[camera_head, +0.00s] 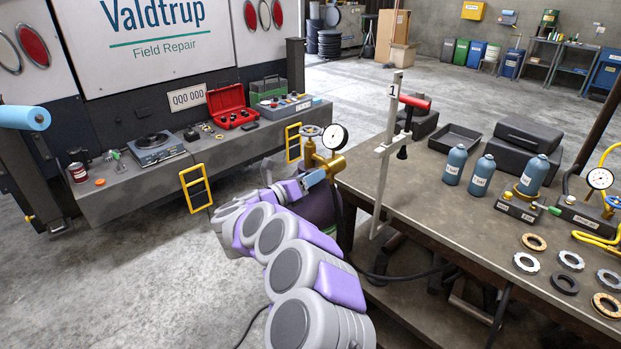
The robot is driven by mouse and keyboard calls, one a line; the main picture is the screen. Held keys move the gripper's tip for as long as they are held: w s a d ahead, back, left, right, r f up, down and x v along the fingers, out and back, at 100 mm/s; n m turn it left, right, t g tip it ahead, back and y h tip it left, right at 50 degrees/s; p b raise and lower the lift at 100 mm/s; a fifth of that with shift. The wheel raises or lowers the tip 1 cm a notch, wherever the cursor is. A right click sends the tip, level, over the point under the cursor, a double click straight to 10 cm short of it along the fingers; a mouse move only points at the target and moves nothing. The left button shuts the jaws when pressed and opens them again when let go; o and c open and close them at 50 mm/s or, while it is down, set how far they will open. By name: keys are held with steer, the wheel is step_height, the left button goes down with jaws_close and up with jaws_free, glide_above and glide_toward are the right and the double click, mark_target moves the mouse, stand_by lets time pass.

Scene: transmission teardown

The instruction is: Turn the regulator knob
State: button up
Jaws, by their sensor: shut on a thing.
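A brass regulator (328,164) with a round white gauge (335,137) stands at the table's left end, on top of a dark cylinder (322,208). A small blue part, which looks like the regulator knob (316,178), sticks out at its lower left. My gripper (304,184) is at this blue part, coming from the left, and appears shut on it. The fingers are small and partly hidden by my own arm, so the exact grip and the knob's angle cannot be told.
The workbench (410,185) on the right bears blue bottles (455,164), rings (534,242), black cases (522,148) and a second gauge (600,178). A pale upright stand (384,170) is close right of the regulator. A truck bumper (190,160) with tools is at left; floor between is clear.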

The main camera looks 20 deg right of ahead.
steer(key=shift+f+m, duration=0.2)
steer(key=shift+m, duration=0.7)
steer(key=o, duration=0.9)
steer(key=shift+w, duration=0.1)
steer(key=shift+c, duration=0.2)
steer(key=shift+o, duration=0.9)
steer(key=shift+r, duration=0.15)
steer(key=p+v, duration=0.2)
steer(key=v, duration=1.5)
steer(key=shift+a, duration=0.25)
